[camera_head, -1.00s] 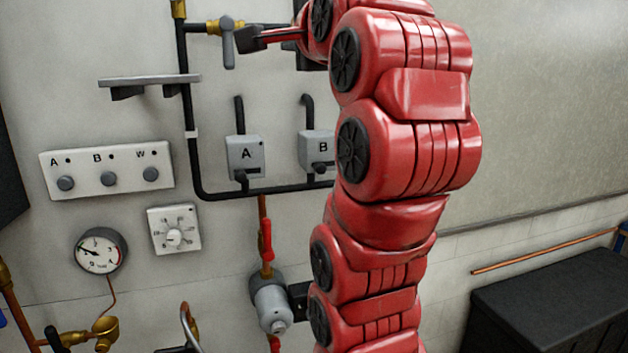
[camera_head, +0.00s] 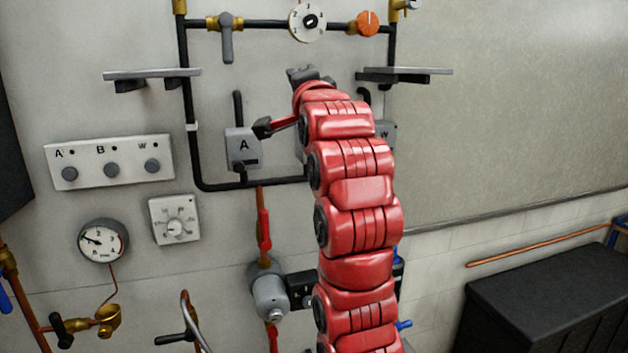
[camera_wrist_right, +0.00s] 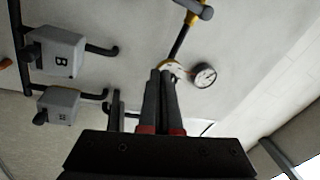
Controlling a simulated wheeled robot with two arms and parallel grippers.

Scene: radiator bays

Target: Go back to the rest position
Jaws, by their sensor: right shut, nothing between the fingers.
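My right arm rises through the middle of the head view and bends toward the wall. My left gripper is in neither view. The arm hides most of the box marked B in the head view; it shows in the wrist view (camera_wrist_right: 55,50).
Black pipes, a dial (camera_head: 307,22), an orange knob (camera_head: 367,23) and two shelves (camera_head: 152,74) (camera_head: 408,71) surround the arm. A switch panel (camera_head: 108,162), a pressure gauge (camera_head: 103,241) and a grey cylinder (camera_head: 270,292) are lower. A dark chest (camera_head: 545,295) stands right.

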